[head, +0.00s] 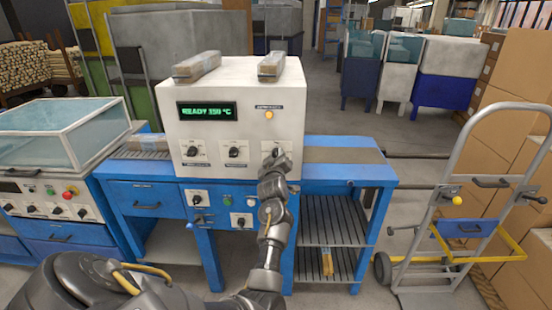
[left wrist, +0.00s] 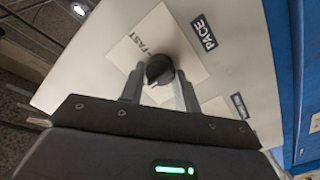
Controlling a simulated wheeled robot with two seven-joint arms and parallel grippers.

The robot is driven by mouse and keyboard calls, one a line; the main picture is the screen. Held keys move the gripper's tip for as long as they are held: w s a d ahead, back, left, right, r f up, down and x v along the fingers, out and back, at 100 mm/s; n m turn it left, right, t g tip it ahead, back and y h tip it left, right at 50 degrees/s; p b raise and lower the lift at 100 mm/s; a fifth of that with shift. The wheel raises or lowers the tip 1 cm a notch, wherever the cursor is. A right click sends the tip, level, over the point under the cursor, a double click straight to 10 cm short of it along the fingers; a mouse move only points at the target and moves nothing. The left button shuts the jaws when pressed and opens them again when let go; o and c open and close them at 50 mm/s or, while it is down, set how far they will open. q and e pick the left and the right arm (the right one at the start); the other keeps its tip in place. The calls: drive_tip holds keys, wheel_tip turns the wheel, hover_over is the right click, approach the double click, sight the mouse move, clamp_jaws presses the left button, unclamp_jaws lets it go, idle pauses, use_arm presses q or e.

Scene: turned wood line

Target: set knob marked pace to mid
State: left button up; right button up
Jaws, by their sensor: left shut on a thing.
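The pace knob (left wrist: 159,70) is a dark round knob on a white plate, beside a PACE label (left wrist: 204,31) and a partly hidden scale ending in FAST. My left gripper (left wrist: 160,84) has one finger on each side of it and is shut on it. Its pointer setting cannot be made out. In the head view my left gripper (head: 276,158) is at the right end of the knob row on the white control box (head: 285,115), covering most of that knob. My right gripper is not in view.
Two similar knobs, a left one (head: 192,151) and a middle one (head: 234,152), sit on the same box. A green display (head: 207,111) reads READY 159 °C. More knobs are on the blue bench (head: 345,172) below. A hand truck (head: 468,210) stands at the right.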

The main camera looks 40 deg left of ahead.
use_arm(q)
drive_tip(key=o, duration=1)
drive_tip(key=shift+s, duration=0.1)
drive_tip(key=b+v, duration=0.1)
drive_tip(key=v, duration=0.6)
drive_tip(key=shift+s+d, duration=0.1)
drive_tip(key=shift+d, duration=0.05)
